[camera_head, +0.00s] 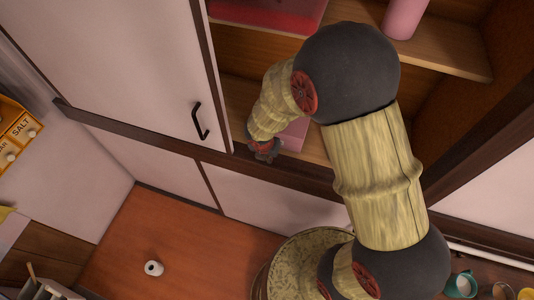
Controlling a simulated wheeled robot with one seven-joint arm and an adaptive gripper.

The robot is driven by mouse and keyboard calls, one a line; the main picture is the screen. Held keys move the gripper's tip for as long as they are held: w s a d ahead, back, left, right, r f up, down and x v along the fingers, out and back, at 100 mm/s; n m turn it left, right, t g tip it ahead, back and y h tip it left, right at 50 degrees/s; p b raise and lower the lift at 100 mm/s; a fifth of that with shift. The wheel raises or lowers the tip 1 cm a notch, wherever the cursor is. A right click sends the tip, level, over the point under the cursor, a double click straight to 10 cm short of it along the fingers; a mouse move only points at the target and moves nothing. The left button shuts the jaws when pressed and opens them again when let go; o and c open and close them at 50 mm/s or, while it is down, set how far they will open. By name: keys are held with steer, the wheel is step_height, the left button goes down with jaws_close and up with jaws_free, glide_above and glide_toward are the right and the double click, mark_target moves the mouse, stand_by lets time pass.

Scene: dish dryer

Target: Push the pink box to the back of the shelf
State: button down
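A pale pink box (296,134) sits on the lower shelf (240,95) of the open cabinet, near its front edge. My arm hides most of the box, so only a part of it shows. My gripper (265,152) is at the front edge of the lower shelf, at the left of the pink box in the picture. It is small and dark here, and I cannot tell whether its fingers are open or touch the box.
A deep pink, flat box-like thing (270,14) and a pink cylinder (404,18) are on the upper shelf (445,50). A white door (130,60) with a black handle stands left of the opening. Cups (462,284) stand at the lower right.

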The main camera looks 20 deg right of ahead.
steer(key=w+d, duration=0.1)
steer(key=w+d+f, duration=0.1)
steer(key=w, duration=0.1)
steer(key=shift+w+d+f+p, duration=0.1)
steer(key=shift+d+p, duration=0.05)
steer(key=shift+p, duration=0.15)
steer(key=shift+w+d, duration=0.1)
steer(key=shift+w, duration=0.05)
steer(key=shift+w+d+p, duration=0.2)
steer(key=shift+p, duration=0.1)
steer(key=w+d+p, duration=0.3)
steer(key=w, duration=0.1)
steer(key=w+d+p, duration=0.3)
steer(key=w, duration=0.1)
steer(key=w+d+p, duration=0.3)
steer(key=w+p, duration=0.1)
steer(key=shift+w, duration=0.25)
steer(key=shift+s+a, duration=0.1)
